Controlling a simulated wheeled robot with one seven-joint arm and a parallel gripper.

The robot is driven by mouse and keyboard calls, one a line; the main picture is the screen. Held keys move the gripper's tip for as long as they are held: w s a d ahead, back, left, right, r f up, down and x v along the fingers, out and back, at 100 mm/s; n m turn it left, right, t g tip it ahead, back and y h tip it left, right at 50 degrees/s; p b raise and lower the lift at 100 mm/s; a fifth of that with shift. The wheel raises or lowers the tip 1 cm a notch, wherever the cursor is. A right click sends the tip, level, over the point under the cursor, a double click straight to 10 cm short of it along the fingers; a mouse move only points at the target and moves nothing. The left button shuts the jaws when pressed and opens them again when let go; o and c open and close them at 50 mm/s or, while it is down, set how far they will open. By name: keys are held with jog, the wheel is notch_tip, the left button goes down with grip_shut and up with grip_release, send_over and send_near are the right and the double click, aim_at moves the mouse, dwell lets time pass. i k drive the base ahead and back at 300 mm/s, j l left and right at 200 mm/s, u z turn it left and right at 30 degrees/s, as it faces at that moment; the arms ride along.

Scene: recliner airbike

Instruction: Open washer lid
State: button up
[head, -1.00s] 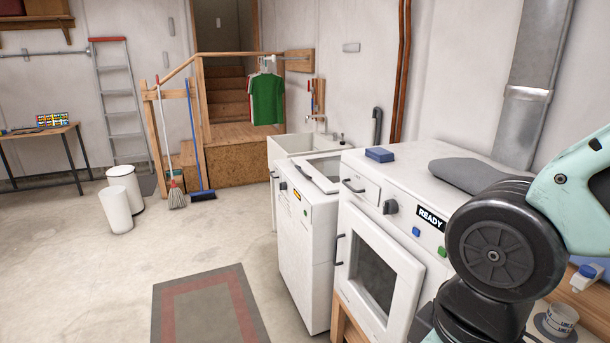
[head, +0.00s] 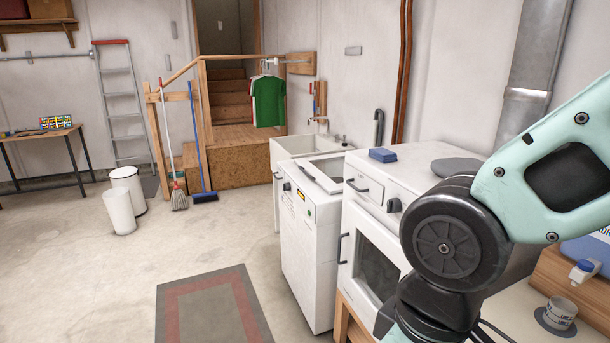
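The washer (head: 311,257) is a white top-loading machine in the middle of the head view, standing between the sink and the dryer-like machine. Its lid (head: 327,174) is on top and looks closed; a dark handle shows along its near-left edge. My arm fills the right side of the view, over the front of the nearer white machine. My gripper is outside the picture, so its state and its distance from the lid do not show.
A white machine (head: 374,253) with a windowed door stands right of the washer, with a blue box (head: 382,154) on top. A white sink (head: 296,146) is behind the washer. A grey-red mat (head: 211,305) lies on open floor at the left. A cup (head: 560,312) stands at the lower right.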

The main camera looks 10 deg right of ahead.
aim_at(305, 165)
jog(key=i+j, duration=0.1)
jog(key=j, duration=0.25)
jog(key=i+j, duration=0.15)
jog(key=j, duration=0.15)
jog(key=i+j, duration=0.1)
jog(key=j, duration=0.25)
jog(key=i+j, duration=0.15)
jog(key=j, duration=0.15)
jog(key=i+j, duration=0.2)
jog(key=i, duration=0.25)
jog(key=i+j, duration=0.15)
jog(key=i, duration=0.3)
jog(key=i+j+z, duration=0.1)
jog(key=i, duration=0.3)
jog(key=i+j, duration=0.3)
jog(key=i, duration=0.15)
jog(key=i+l, duration=0.3)
jog(key=i, duration=0.2)
jog(key=i+l+z, duration=0.1)
jog(key=i+l, duration=0.2)
jog(key=i, duration=0.25)
